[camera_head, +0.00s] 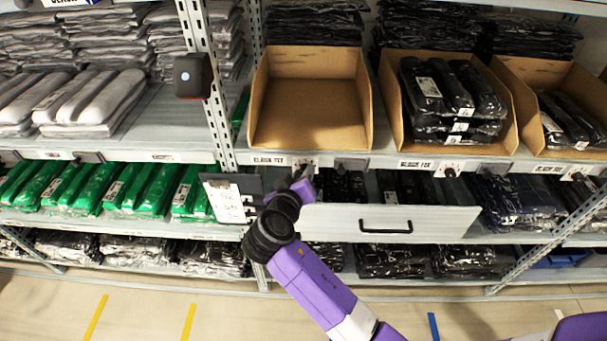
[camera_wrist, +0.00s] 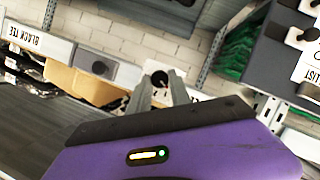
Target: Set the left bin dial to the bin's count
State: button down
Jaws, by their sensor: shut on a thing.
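The left bin (camera_head: 308,128) is an open cardboard box on the middle shelf, and its inside looks empty. The left bin dial (camera_wrist: 158,77) is a black knob on a white plate. My gripper (camera_wrist: 160,86) is shut on this knob, with one finger on each side. In the head view my gripper (camera_head: 303,178) reaches the shelf edge below the left bin. The dial's setting is too small and covered to read.
Two more cardboard bins (camera_head: 393,103) hold black bagged garments, with a dial (camera_head: 450,172) below the middle one. A clipboard (camera_head: 228,200) hangs just left of my gripper. A drawer front (camera_head: 420,222) juts out below right. A rack upright (camera_head: 212,90) stands left.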

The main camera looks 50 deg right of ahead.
jog(key=shift+w+a+f+n+g+h, duration=0.1)
jog(key=shift+n+g+h, duration=0.2)
jog(key=shift+n, duration=0.4)
jog(key=shift+a+f+n+g+h, duration=0.1)
jog(key=shift+n+h, duration=0.3)
jog(key=shift+n, duration=0.3)
jog(key=c, duration=1.2)
grip_release()
jog(key=shift+b+v, duration=0.9)
jog(key=shift+v, duration=2.95)
